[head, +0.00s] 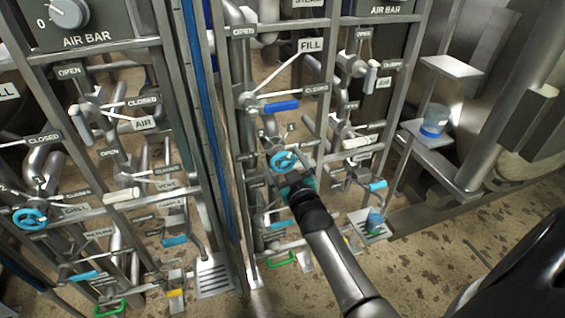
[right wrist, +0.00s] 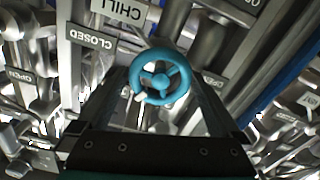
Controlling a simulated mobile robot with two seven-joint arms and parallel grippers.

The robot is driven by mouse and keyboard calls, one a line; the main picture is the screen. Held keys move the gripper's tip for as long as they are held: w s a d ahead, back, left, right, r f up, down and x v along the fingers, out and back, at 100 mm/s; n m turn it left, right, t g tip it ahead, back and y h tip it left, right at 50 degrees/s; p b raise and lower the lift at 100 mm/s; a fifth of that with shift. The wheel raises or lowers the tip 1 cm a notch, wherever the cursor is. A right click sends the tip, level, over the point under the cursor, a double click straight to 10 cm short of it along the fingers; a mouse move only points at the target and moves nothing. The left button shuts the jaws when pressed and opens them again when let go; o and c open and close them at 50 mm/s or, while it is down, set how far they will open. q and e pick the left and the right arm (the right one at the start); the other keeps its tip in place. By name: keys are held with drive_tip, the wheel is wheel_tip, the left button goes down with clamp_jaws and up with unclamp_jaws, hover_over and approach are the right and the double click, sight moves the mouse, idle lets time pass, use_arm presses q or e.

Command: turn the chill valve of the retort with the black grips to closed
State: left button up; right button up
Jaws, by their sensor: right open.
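A teal handwheel (head: 284,161) with three spokes sits on the piping of the right-hand valve panel. It also shows in the right wrist view (right wrist: 160,77), with a small white mark on its lower left rim. A CHILL sign (right wrist: 122,10) is above it, and a CLOSED plate (right wrist: 93,40) and an OPEN plate (right wrist: 20,75) are to its left. My right gripper (head: 287,172) is open in front of the wheel. In the right wrist view the wheel appears between its fingers (right wrist: 162,86); contact cannot be told. My left gripper is out of view. I cannot make out black grips.
A second teal wheel (head: 30,219) is on the left panel. Close to the gripper are a blue-gripped lever (head: 281,105) under the FILL sign, a white-gripped lever (head: 357,142) and metal frame bars. A bottle (head: 433,121) stands on a shelf at right.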

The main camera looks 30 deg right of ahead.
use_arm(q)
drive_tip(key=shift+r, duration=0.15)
use_arm(e)
drive_tip(key=shift+w, duration=0.15)
drive_tip(key=c, duration=1.1)
drive_tip(key=shift+c, duration=0.2)
